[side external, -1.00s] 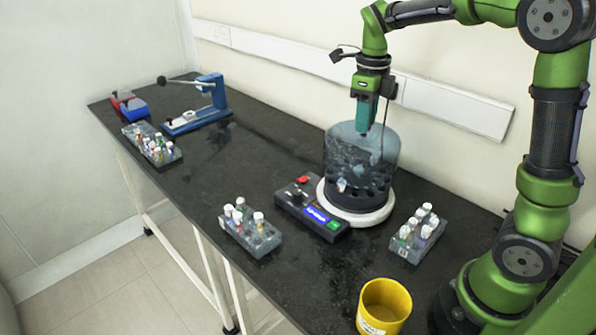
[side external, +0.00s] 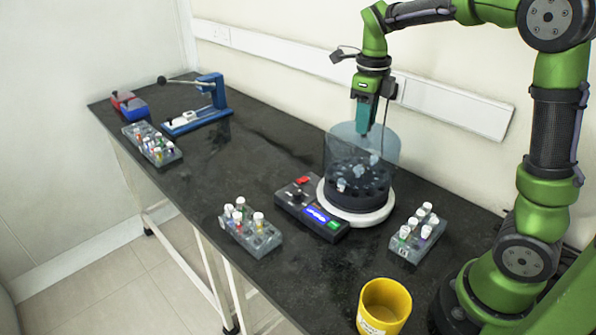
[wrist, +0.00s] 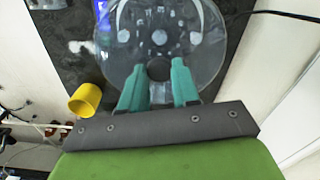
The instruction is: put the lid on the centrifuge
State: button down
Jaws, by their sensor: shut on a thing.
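The clear bluish lid (side external: 345,140) is a tall see-through cover over the centrifuge, upright, around the dark rotor (side external: 350,194) and its white round base (side external: 358,216). I cannot tell whether its lower rim touches the base. My gripper (side external: 361,133) points down at the top middle of the lid and is shut on it. In the wrist view the teal fingertips (wrist: 158,78) stand on either side of the dark round knob (wrist: 158,70) at the middle of the lid's round top (wrist: 207,52). White-capped tubes show through the lid.
The control box (side external: 312,211) with a lit blue display adjoins the base on its left. Tube racks stand left (side external: 250,236) and right (side external: 417,238) of the centrifuge. A yellow cup (side external: 384,307) is at the front. A blue press (side external: 205,104) stands far left. The middle left bench is clear.

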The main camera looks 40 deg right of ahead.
jog(key=shift+f, duration=0.55)
dwell(0.9)
jog(key=shift+f, duration=3.3)
jog(key=shift+c, duration=1.3)
grip_release()
jog(key=shift+r, duration=3)
